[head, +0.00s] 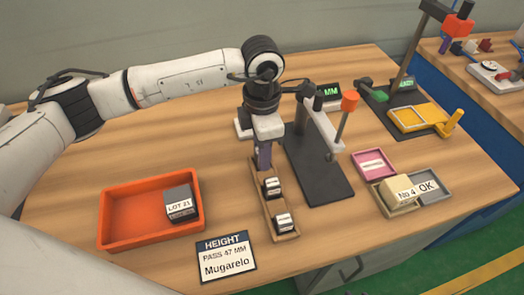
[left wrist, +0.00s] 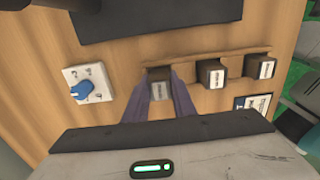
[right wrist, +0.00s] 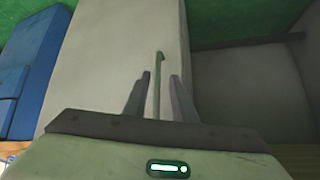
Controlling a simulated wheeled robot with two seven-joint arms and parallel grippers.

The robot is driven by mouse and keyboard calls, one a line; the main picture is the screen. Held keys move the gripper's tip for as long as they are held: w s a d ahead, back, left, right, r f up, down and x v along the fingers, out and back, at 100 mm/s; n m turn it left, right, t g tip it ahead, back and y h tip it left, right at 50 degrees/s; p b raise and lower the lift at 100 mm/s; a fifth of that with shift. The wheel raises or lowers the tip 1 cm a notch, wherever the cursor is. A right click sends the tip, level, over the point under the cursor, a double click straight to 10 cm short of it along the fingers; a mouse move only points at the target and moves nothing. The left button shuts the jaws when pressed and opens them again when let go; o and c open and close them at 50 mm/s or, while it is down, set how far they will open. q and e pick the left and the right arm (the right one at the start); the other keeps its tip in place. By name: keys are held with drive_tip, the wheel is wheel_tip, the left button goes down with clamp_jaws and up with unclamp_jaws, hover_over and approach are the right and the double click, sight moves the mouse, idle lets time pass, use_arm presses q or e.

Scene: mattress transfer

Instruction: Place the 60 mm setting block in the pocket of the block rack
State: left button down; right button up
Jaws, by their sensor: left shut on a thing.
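My left gripper (head: 264,160) points down at the far end of the wooden block rack (head: 277,205). In the left wrist view, its fingers (left wrist: 161,95) are shut on a dark block with a pale label (left wrist: 161,88), which I take as the 60 mm setting block. That block is in line with the rack's end pocket; I cannot tell if it is fully seated. It is hidden in the head view. Two dark labelled blocks, a middle one (head: 272,187) and a near one (head: 284,222), stand in the rack. My right gripper (right wrist: 160,95) is open and empty, off the table.
A black gauge stand (head: 320,178) stands right of the rack. An orange tray (head: 120,222) holds a dark LOT 21 block (head: 179,203). A height card (head: 226,257) lies in front. Pink (head: 372,163) and grey (head: 436,190) trays sit at right.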

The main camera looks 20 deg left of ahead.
use_arm(q)
drive_tip(key=c, duration=1.5)
unclamp_jaws()
drive_tip(key=shift+f, duration=0.1)
wheel_tip(320, 180, up, 12)
drive_tip(key=shift+r+b, duration=0.2)
drive_tip(key=shift+b, duration=0.25)
